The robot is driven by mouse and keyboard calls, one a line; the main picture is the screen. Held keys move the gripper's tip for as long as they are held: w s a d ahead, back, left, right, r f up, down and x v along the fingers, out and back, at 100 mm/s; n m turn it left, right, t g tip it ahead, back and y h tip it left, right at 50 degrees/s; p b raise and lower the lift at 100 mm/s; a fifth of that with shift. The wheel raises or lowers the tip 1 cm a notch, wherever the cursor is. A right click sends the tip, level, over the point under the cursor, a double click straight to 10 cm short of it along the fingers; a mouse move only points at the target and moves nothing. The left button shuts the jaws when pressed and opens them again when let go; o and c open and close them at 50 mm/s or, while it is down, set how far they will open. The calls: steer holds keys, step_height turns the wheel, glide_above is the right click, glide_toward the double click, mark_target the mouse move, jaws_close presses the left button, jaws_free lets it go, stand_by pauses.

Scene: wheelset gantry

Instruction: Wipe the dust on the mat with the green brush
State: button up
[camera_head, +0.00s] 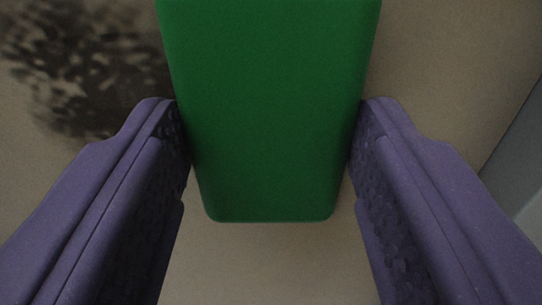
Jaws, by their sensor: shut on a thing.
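The green brush (268,115) is a green block in the upper middle of the view. My gripper (268,125) has two purple fingers, one on each side of the brush, and is shut on it. The mat (440,75) is a plain beige surface behind and below the brush. A patch of dark, speckled dust (85,65) lies on the mat at the upper left, to the left of the brush. The brush may hide part of the dust. I cannot tell whether the brush touches the mat.
A grey surface (520,160) shows at the right, past a slanting edge of the beige area. The mat to the right of the brush looks bare, as does the part below it between my fingers.

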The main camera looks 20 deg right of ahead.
steer(key=shift+w+a+r, duration=0.1)
steer(key=shift+w+a, duration=0.2)
steer(key=shift+a, duration=0.85)
steer(key=shift+w+a+r, duration=0.1)
steer(key=shift+w+a, duration=0.25)
steer(key=shift+a, duration=0.85)
steer(key=shift+w+a, duration=0.3)
steer(key=shift+a, duration=0.85)
steer(key=shift+w+a, duration=0.3)
steer(key=shift+a, duration=0.45)
steer(key=shift+w+a, duration=0.25)
steer(key=shift+a, duration=0.5)
steer(key=shift+a+r+p, duration=0.1)
steer(key=shift+r+p, duration=0.4)
steer(key=shift+r, duration=0.3)
steer(key=shift+s+d, duration=0.15)
steer(key=shift+d, duration=0.5)
steer(key=shift+s+d, duration=0.15)
steer(key=shift+d, duration=0.45)
steer(key=shift+s+d+b, duration=0.3)
steer(key=shift+s+d, duration=0.1)
steer(key=shift+d, duration=0.9)
steer(key=shift+s+d+b, duration=0.35)
steer(key=shift+d, duration=0.9)
steer(key=shift+s+d+b, duration=0.3)
steer(key=shift+s+d, duration=0.1)
steer(key=shift+d, duration=0.9)
